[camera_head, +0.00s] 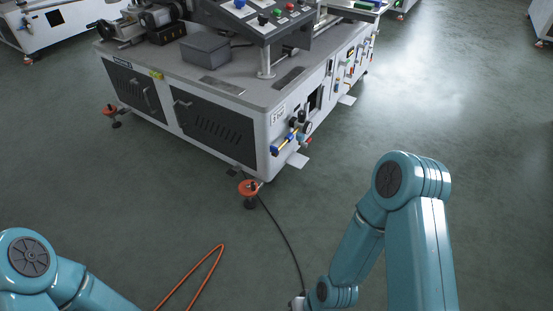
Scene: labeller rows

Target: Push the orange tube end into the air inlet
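An orange tube (205,272) shows at the bottom, left of centre, as a narrow bend. Both its legs run out of the bottom edge, so neither end is seen. The machine's near corner carries air fittings (290,140) with a blue and yellow part and a round gauge. I cannot tell which opening there is the air inlet. My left arm enters at the lower left and its gripper is out of view. My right arm bends down to the bottom edge, where only a small piece of its gripper (297,303) shows, far below the fittings; its fingers are hidden.
The grey-white machine (243,108) stands on the floor, with a control panel (262,18) on top. An orange-red foot (249,188) sticks out at its near corner. A dark cable (281,235) runs from there to my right gripper's area. The floor at right is clear.

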